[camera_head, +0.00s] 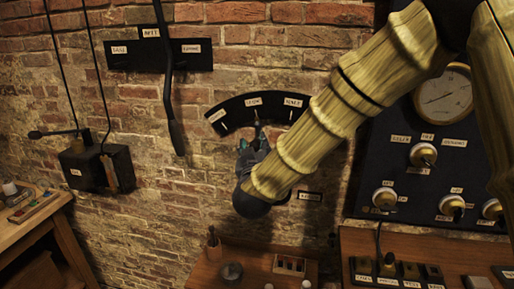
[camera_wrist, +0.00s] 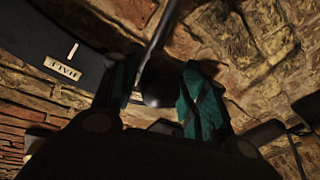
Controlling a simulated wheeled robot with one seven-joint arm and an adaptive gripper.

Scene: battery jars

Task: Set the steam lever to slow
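The steam lever's dark curved plate (camera_head: 236,110) is on the brick wall, with three small labels too small to read surely. The plate shows in the wrist view (camera_wrist: 62,38) with an upside-down label that seems to read HALT. My gripper (camera_head: 257,140) is below the plate's middle label. In the wrist view, a thin lever rod (camera_wrist: 161,42) runs from the top edge to a dark round knob (camera_wrist: 156,90). The teal fingers of my gripper (camera_wrist: 160,90) stand on either side of the knob. Whether they press on it is unclear. My arm hides part of the plate's right side.
Another dark plate with a long lever (camera_head: 166,85) is up left. A black box with a lever (camera_head: 93,168) hangs further left. A gauge and knob panel (camera_head: 395,160) is right, behind my arm. A wooden shelf (camera_head: 250,255) with small items is below.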

